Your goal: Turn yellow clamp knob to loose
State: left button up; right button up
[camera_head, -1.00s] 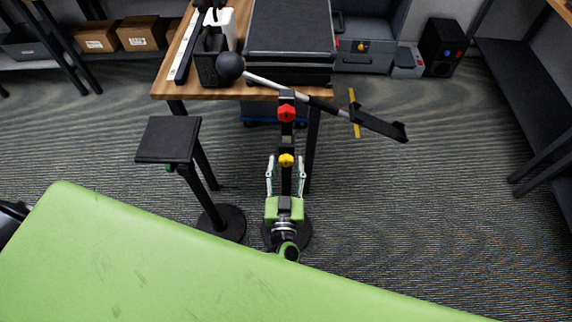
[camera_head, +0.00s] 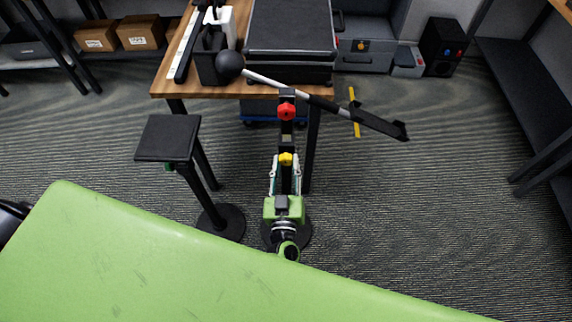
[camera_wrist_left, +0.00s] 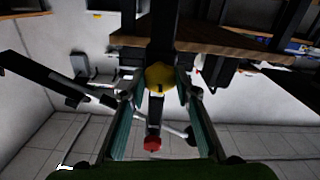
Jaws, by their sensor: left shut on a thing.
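The yellow clamp knob (camera_head: 286,159) is on a black upright stand post (camera_head: 287,138), below a red knob (camera_head: 286,112). My left gripper (camera_head: 285,163) reaches it from the front, with one finger on each side, and is shut on it. In the left wrist view, the yellow knob (camera_wrist_left: 160,77) sits between the two finger ends of the left gripper (camera_wrist_left: 160,92), and the red knob (camera_wrist_left: 152,143) shows lower down. The knob's far side is hidden. My right gripper is not in view.
A boom (camera_head: 330,104) with a black ball weight (camera_head: 230,64) slants across the stand's top. A wooden table (camera_head: 205,92) carrying a black case (camera_head: 291,30) stands behind. A stand with a square black top (camera_head: 167,138) is to the left. The floor at right is open.

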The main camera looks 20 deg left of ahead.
pick_arm(q)
jog(key=n+b, duration=0.1)
jog(key=n, duration=0.3)
jog(key=shift+f+n, duration=0.15)
jog(key=shift+n, duration=0.15)
jog(key=n+b, duration=0.2)
jog(key=n, duration=0.2)
jog(key=n+b, duration=0.2)
jog(key=n, duration=0.3)
jog(key=shift+n+b, duration=1.05)
jog(key=shift+n, duration=1.15)
jog(key=o, duration=1.1)
jog(key=shift+s, duration=0.1)
jog(key=v, duration=1.2)
jog(key=shift+r, duration=0.2)
